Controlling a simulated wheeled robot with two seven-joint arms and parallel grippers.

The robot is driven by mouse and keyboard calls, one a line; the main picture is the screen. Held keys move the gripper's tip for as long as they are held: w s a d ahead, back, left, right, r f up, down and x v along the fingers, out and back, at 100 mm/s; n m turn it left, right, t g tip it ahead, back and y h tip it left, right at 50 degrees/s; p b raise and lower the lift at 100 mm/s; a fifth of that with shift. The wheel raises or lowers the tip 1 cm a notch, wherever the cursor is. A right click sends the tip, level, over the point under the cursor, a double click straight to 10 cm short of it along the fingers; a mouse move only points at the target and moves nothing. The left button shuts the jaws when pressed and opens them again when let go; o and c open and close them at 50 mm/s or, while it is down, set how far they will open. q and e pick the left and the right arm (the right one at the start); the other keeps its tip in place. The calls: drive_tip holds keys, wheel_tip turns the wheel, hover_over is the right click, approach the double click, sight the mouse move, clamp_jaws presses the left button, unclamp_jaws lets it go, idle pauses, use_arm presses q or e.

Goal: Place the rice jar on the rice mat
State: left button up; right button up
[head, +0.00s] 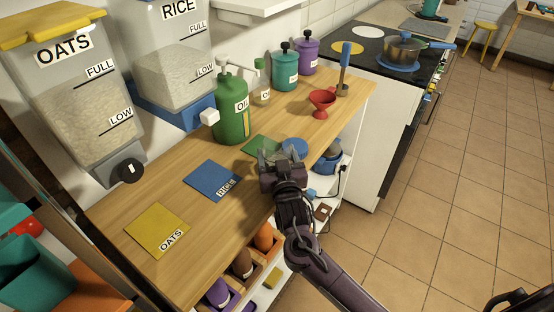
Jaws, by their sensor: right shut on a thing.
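The blue rice mat (212,179), lettered RICE, lies flat and bare on the wooden counter. My right gripper (277,162) is over the counter's front edge, to the right of that mat. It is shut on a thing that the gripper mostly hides. A round blue top (294,146) shows just behind the fingers; it appears to be the lid of the held jar, and no label on it can be read. A green mat (258,146) lies partly behind the gripper.
A yellow OATS mat (157,230) lies at the left. The green oil bottle (231,108) stands behind the rice mat, near the wall-mounted rice dispenser (172,60). A red funnel (322,102) stands farther right. The counter between the mats is clear.

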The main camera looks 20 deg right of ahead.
drive_tip(key=shift+c, duration=0.5)
drive_tip(key=shift+r, duration=0.1)
drive_tip(key=shift+r, duration=0.65)
wheel_tip(320, 180, up, 18)
drive_tip(key=s+d+f, duration=0.3)
drive_tip(key=s+f, duration=0.6)
drive_tip(key=f, duration=0.3)
drive_tip(key=s+a+f+n+y, duration=0.1)
drive_tip(key=s+f, duration=0.5)
drive_tip(key=s, duration=0.7)
drive_tip(key=shift+a+f+y+b, duration=0.2)
drive_tip(key=shift+y+b, duration=0.1)
drive_tip(key=shift+y, duration=0.3)
